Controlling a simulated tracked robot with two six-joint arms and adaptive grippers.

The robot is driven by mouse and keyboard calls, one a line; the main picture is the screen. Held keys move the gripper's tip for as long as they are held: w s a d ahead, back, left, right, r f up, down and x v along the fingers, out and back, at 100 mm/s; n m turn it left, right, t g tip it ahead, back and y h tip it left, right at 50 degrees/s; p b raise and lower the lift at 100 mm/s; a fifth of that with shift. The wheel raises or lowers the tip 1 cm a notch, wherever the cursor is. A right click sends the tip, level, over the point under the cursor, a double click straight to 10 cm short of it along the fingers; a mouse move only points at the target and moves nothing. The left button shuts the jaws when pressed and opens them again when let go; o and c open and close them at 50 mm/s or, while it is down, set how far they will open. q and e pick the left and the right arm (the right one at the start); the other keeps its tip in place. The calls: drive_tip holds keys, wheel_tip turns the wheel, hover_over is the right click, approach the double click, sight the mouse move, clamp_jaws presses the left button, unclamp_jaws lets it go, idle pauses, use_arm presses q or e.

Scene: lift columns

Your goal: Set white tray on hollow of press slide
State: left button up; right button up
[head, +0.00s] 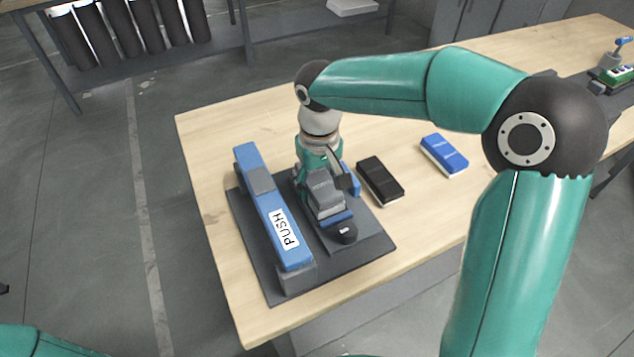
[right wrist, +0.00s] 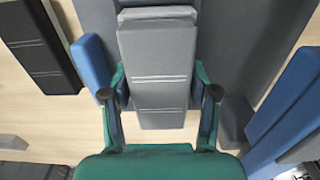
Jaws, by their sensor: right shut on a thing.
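My right gripper (right wrist: 159,95) comes down over the slide, fingers on both sides of a grey ribbed block (right wrist: 158,65). The block shows in the head view (head: 324,192) above a blue piece on the slide. I cannot tell whether it touches the slide, and its underside and the hollow are hidden. No clearly white tray shows at the press. My left gripper is out of view.
A black box with a pale lower edge (head: 380,181) and a blue box with a white lower edge (head: 444,155) lie right of the press on the wooden table (head: 205,135). A white object (head: 352,6) sits on a rack behind. The table's left strip is clear.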

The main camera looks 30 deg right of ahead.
drive_tip(key=shift+f, duration=0.25)
idle(0.3)
drive_tip(key=o, duration=1.2)
drive_tip(key=shift+o, duration=0.3)
drive_tip(key=shift+o, duration=1)
drive_tip(key=shift+r+p, duration=2.85)
drive_tip(key=shift+r, duration=0.7)
